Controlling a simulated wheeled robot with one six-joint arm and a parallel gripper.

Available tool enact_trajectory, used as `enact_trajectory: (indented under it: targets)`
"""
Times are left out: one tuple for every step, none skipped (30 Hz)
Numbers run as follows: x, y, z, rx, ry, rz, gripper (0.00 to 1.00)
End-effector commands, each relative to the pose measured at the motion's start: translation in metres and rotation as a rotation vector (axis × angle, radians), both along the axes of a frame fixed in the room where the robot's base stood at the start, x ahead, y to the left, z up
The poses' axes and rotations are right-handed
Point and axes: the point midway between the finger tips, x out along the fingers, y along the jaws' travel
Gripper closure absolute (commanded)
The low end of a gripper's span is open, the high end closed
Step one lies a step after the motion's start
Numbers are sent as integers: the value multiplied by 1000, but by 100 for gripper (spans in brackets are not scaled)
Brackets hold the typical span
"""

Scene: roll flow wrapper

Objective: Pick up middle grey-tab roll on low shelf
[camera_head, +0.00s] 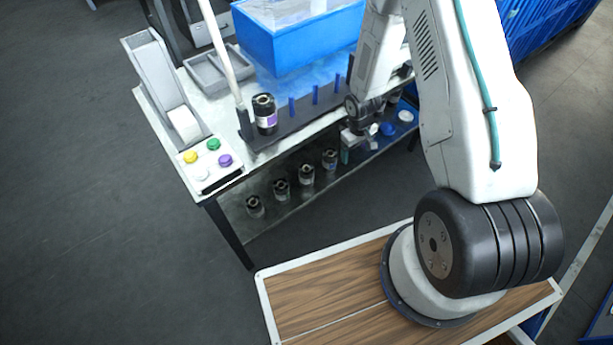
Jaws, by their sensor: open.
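Several dark rolls with pale bands stand in a slanting row on the low shelf (290,208). From the left they include one roll (255,207), another roll (281,190), a third roll (306,175) and one (330,160) closest to my gripper. Their tabs are too small for me to tell which is the middle grey-tab roll. My gripper (359,142) is open at the front edge of the table, right of this row. It points down towards the shelf and hides part of it. I see nothing held in it.
Above the shelf, the tabletop bears a dark roll with a purple label (265,115), a rack with blue pegs (315,97), a blue bin (300,40) and coloured buttons (208,157). A blue item (388,129) and a white item (405,117) lie right of my gripper.

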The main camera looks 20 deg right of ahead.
Motion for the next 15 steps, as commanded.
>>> enact_trajectory:
  targets:
    - [-2, 1, -30, 19, -18, 18, 19]
    - [-1, 3, -46, 30, -38, 31, 19]
    - [0, 5, -67, 48, -66, 48, 19]
    - [1, 7, -84, 62, -89, 62, 19]
    - [0, 10, -101, 78, -113, 76, 19]
    - [1, 15, -123, 100, -151, 96, 19]
    - [0, 19, -139, 119, -180, 110, 19]
    - [-1, 24, -155, 139, -214, 124, 19]
    - [-2, 30, -175, 167, -260, 142, 19]
    - [-3, 36, -189, 189, -298, 155, 19]
    - [-3, 42, -202, 213, -341, 169, 19]
    - [-3, 52, -219, 248, -404, 188, 19]
    - [-2, 59, -229, 276, -457, 202, 19]
    - [0, 67, -237, 305, -516, 217, 19]
    - [5, 78, -243, 343, -602, 235, 19]
